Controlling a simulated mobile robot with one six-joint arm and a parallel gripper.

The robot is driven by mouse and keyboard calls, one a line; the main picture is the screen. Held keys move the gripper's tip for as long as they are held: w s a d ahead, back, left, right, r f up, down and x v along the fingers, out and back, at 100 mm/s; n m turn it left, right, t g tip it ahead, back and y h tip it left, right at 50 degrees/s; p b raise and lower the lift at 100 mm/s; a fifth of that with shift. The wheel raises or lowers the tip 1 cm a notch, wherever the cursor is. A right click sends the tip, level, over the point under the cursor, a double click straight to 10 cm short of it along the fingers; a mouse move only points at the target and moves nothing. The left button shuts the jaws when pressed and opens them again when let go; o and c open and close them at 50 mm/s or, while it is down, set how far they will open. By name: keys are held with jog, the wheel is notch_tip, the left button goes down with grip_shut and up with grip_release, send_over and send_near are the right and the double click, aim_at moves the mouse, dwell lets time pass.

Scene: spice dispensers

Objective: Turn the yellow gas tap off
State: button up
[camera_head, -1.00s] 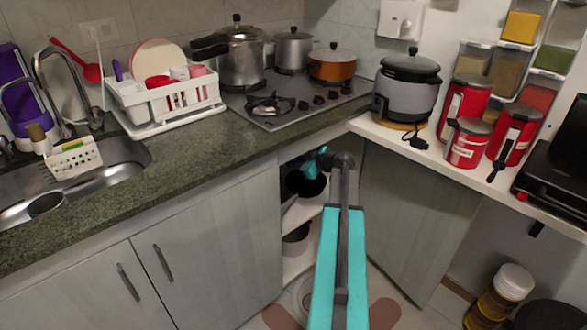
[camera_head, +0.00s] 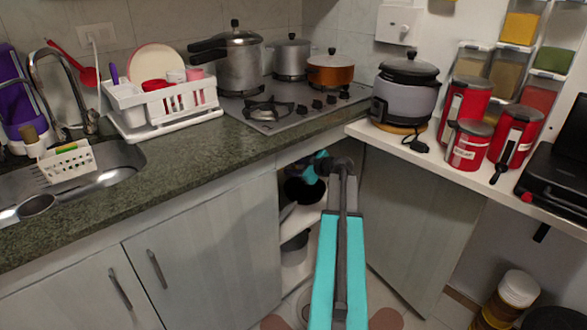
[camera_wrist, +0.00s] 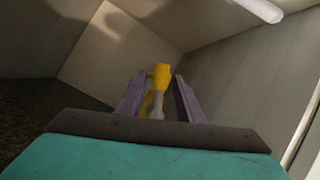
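The yellow gas tap (camera_wrist: 161,72) shows in the wrist view, on a pale grey pipe (camera_wrist: 157,106) inside the cupboard. My gripper (camera_wrist: 159,80) has its two purple-grey fingers apart, one on each side of the tap in the picture. Gaps show between the fingers and the yellow handle, and I see no contact. I cannot tell how deep the tap sits between them. In the head view my arm reaches into the open cupboard under the counter; the tap and the fingertips are hidden there.
The open cupboard door (camera_head: 415,225) stands to the right of my arm. Inside, a dark pot (camera_head: 303,190) and a white shelf (camera_head: 296,222) are close to the arm. The countertop (camera_head: 205,160) is above. A white bar (camera_wrist: 262,10) is at the wrist view's top right.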

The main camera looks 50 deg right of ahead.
jog(key=shift+s, duration=0.1)
jog(key=v, duration=1.3)
jog(key=shift+s+r+p, duration=0.15)
jog(key=shift+s+p, duration=0.15)
jog(key=shift+p, duration=0.05)
jog(key=shift+a, duration=0.1)
